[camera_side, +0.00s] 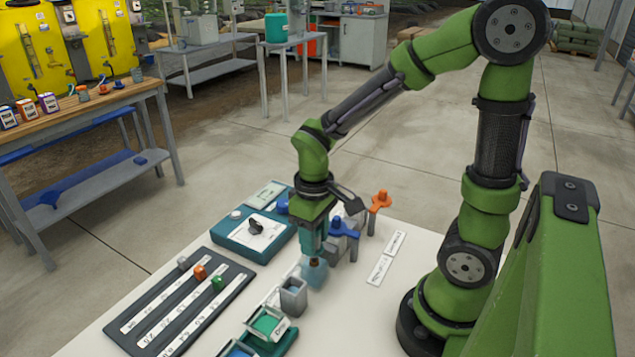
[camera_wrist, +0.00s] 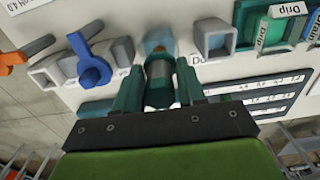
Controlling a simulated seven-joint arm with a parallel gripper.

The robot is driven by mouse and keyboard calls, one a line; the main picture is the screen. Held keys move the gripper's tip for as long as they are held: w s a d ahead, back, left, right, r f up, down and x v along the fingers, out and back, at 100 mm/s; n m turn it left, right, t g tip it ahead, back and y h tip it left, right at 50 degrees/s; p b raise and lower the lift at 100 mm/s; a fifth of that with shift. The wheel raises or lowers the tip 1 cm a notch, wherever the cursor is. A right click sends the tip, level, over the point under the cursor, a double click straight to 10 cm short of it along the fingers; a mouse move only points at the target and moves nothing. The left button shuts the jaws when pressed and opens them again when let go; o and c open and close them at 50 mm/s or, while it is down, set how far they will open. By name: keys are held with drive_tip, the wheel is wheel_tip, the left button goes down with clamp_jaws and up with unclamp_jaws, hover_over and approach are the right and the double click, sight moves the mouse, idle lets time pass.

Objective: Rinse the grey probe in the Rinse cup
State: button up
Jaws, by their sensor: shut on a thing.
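My gripper (camera_side: 313,250) points down over the white table, its teal fingers shut on the grey probe. In the wrist view, the grey probe (camera_wrist: 158,72) shows as a short cylinder between the fingers of my gripper (camera_wrist: 158,82). A clear, bluish cup (camera_side: 314,276) stands directly below the fingers in the side view; its glassy rim (camera_wrist: 157,45) shows just beyond the probe in the wrist view. The probe's lower end overlaps this cup, and I cannot tell how deep it sits. I can read no Rinse label on it.
A grey square cup (camera_side: 293,297) stands close in front. A teal meter (camera_side: 238,236) and dark rack (camera_side: 222,260) lie left. A green tray (camera_side: 267,327) is nearer the front.

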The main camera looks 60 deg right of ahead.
drive_tip(key=shift+f, duration=0.6)
drive_tip(key=shift+r, duration=0.15)
drive_tip(key=shift+r, duration=0.65)
drive_tip(key=shift+f, duration=0.15)
drive_tip(key=shift+f, duration=0.65)
drive_tip(key=shift+r, duration=0.1)
drive_tip(key=shift+r, duration=0.7)
drive_tip(key=shift+f, duration=0.1)
